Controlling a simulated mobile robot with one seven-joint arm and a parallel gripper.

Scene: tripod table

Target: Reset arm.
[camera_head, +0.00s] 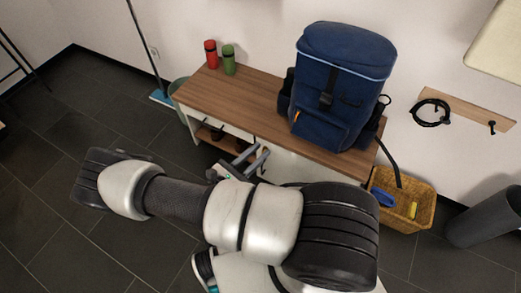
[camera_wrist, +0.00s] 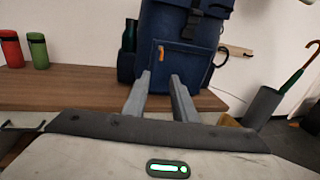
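My arm reaches across the lower middle of the head view. My gripper (camera_head: 255,155) is in front of the long edge of the wooden bench (camera_head: 215,90). In the wrist view my gripper (camera_wrist: 160,78) shows two grey fingers with a gap between them and nothing held. It points toward the blue backpack (camera_wrist: 185,45), which stands upright on the bench (camera_wrist: 70,85). The backpack (camera_head: 335,85) also shows in the head view. I cannot tell the exact distance from the fingertips to the bench edge.
A red bottle (camera_head: 211,54) and a green bottle (camera_head: 229,60) stand at the bench's left end. A wicker basket (camera_head: 415,220) sits on the floor at the right end, with a dark grey bin (camera_head: 485,215) beyond it. The dark tiled floor at left is largely clear.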

